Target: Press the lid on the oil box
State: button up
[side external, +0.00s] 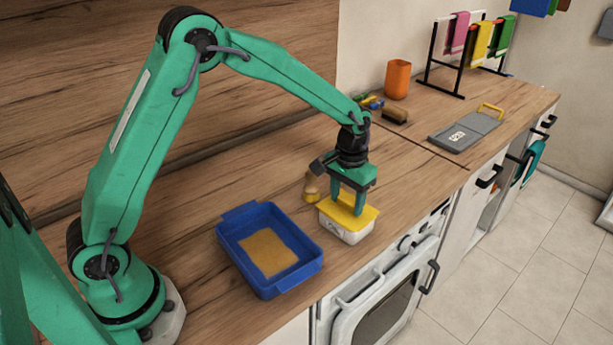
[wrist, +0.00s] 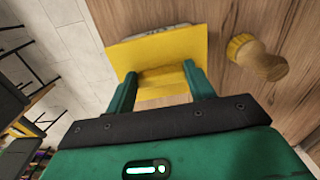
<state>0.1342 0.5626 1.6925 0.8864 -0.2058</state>
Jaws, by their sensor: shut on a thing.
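The oil box (side external: 346,231) is a small white box on the counter near its front edge. Its yellow lid (side external: 329,208) lies over the box's top and looks slightly tilted and offset; I cannot tell whether it is seated. In the wrist view, the lid (wrist: 150,50) fills the space ahead of the fingers, and a grey-white bit of the box (wrist: 165,32) shows past its far edge. My gripper (side external: 347,204) points down from above, shut on the lid's raised middle. The wrist view shows one finger of my gripper (wrist: 160,76) on each side of it.
A blue tray (side external: 229,249) with a tan bottom stands left of the box. A wooden-handled brush (side external: 311,187) stands close behind the box, also in the wrist view (wrist: 262,62). An orange cup (side external: 398,79), grey board (side external: 459,139) and towel rack (side external: 432,67) are farther back.

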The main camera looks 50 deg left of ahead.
jog(key=o, duration=1.5)
jog(key=shift+r, duration=0.15)
jog(key=shift+r, duration=3.35)
grip_shut()
